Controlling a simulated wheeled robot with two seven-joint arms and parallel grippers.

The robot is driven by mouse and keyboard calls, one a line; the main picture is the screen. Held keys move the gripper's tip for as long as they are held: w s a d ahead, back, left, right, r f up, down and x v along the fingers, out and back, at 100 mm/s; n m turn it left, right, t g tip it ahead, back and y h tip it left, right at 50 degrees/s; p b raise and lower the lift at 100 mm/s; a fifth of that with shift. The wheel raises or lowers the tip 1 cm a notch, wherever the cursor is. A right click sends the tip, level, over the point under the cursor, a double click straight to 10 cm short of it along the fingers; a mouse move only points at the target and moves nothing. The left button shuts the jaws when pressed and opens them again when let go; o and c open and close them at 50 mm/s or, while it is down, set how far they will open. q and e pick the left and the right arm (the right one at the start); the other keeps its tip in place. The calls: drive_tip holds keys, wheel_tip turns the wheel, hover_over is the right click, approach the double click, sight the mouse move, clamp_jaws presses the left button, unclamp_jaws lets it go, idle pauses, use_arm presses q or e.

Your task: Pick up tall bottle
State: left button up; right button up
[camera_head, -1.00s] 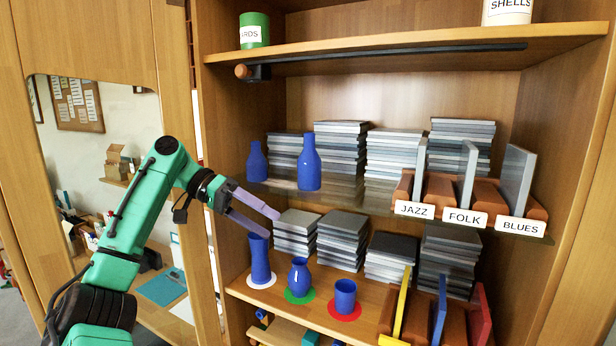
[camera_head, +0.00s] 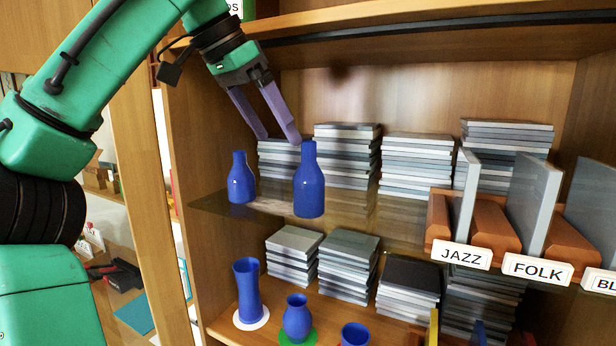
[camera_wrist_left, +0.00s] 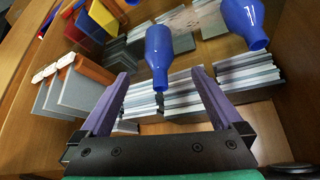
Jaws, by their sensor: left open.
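Two blue bottles stand upright on the glass shelf. The tall bottle (camera_head: 309,185) is the right one, and the shorter bottle (camera_head: 241,182) stands to its left. My left gripper (camera_head: 280,138) is open and empty, pointing down, its fingertips near the height of the tall bottle's mouth. One fingertip appears close to that mouth; I cannot tell whether they touch. In the left wrist view the tall bottle (camera_wrist_left: 158,48) shows with its neck in line with the gap between the fingers, and the shorter bottle (camera_wrist_left: 244,20) is at upper right. My right gripper is not in view.
Stacks of grey cases (camera_head: 346,160) stand behind the bottles. Dividers labelled JAZZ (camera_head: 461,255) and FOLK are to the right. An upper shelf with a dark rail (camera_head: 400,38) runs above. Blue vases (camera_head: 248,290) stand on coloured discs on the lower shelf.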

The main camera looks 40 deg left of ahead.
sight(309, 186)
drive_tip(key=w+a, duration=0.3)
use_arm(q)
drive_tip(key=x, duration=0.5)
drive_tip(key=shift+s+d+f+b, duration=0.15)
drive_tip(key=shift+d+f+b, duration=0.15)
drive_tip(key=shift+d, duration=0.1)
drive_tip(key=shift+w+d+f, duration=0.35)
drive_tip(key=shift+d+f, duration=0.35)
drive_tip(key=shift+f, duration=0.1)
drive_tip(key=w+f, duration=0.1)
drive_tip(key=w+a, duration=0.1)
drive_tip(key=w+f+p, duration=0.1)
drive_tip(key=shift+a+f, duration=0.25)
drive_tip(key=shift+f, duration=0.05)
drive_tip(key=w+f, duration=0.2)
drive_tip(key=shift+a+f, duration=0.3)
drive_tip(key=shift+s+d, duration=0.1)
drive_tip(key=shift+s+d+r, duration=0.1)
drive_tip(key=shift+s+d, duration=0.1)
drive_tip(key=shift+s+d+r, duration=0.1)
drive_tip(key=shift+s+d, duration=0.05)
drive_tip(key=shift+d, duration=0.05)
drive_tip(key=c, duration=0.8)
drive_tip(key=shift+a, duration=0.1)
drive_tip(key=c, duration=0.7)
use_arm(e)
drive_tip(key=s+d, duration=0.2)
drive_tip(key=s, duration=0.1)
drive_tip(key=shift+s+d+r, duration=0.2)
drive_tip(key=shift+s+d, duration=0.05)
